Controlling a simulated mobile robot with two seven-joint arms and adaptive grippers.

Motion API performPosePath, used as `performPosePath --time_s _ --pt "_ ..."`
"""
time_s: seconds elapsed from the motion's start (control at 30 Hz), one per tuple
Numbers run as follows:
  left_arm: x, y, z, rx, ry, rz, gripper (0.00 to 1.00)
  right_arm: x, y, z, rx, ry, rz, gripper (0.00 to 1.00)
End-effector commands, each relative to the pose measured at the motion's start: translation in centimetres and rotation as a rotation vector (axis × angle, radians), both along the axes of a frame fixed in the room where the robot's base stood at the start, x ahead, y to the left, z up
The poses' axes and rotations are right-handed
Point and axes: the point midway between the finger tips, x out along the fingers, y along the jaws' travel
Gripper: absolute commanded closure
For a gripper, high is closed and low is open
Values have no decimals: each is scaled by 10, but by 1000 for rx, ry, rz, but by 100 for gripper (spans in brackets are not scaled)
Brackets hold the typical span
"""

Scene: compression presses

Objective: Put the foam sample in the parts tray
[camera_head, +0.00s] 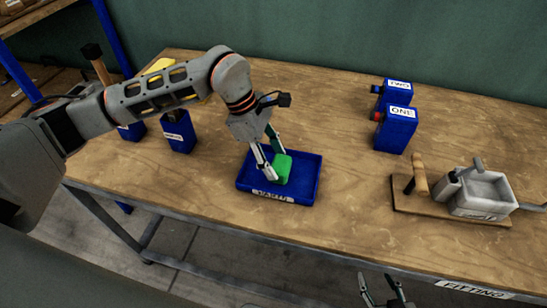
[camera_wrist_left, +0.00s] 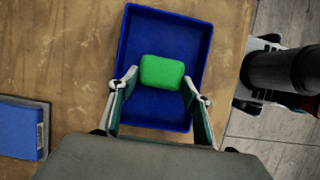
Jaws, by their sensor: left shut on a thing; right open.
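The foam sample is a green block (camera_head: 282,168) at the blue parts tray (camera_head: 311,180), which has a white label on its front. My left gripper (camera_head: 275,174) reaches down over the tray and is shut on the block. In the left wrist view the block (camera_wrist_left: 162,72) sits between the fingertips (camera_wrist_left: 160,84), within the tray's outline (camera_wrist_left: 128,40). I cannot tell whether the block touches the tray floor. My right gripper (camera_head: 385,291) is open and empty at the bottom edge of the head view, in front of the table.
Two blue boxes labelled ONE (camera_head: 396,130) and TWO (camera_head: 395,93) stand at the back right. A board (camera_head: 450,208) with a wooden-handled tool and a grey box (camera_head: 483,194) lies at the right. Another blue box (camera_head: 179,135) stands left of the tray. The table between is clear.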

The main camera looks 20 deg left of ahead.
Motion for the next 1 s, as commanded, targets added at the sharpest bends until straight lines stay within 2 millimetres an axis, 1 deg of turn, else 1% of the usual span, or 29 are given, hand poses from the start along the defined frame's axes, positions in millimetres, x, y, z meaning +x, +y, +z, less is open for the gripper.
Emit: performPosePath --time_s 0.17,0.2,0.23,0.27,0.57,0.67,0.77,0.87,1.0 --pt "0 0 -3 0 1 0 68 -1 0 -3 -1 2 0 57" --pt "0 0 -3 0 0 1 44 -1 0 -3 -1 2 0 57" --pt "0 0 -3 0 0 1 37 -1 0 -3 -1 2 0 57" --pt "0 0 -3 0 0 1 35 -1 0 -2 -1 2 0 57" --pt "0 0 -2 0 0 1 35 0 0 0 1 -2 0 57" --pt "0 0 2 0 -1 1 35 1 0 3 0 -4 0 57" --pt "2 6 12 1 -4 3 35 1 0 2 1 -6 0 57" --pt "1 13 28 1 -5 2 35 1 0 0 1 -5 0 57" --pt "1 24 56 1 -4 4 35 0 0 -4 1 -3 0 57"
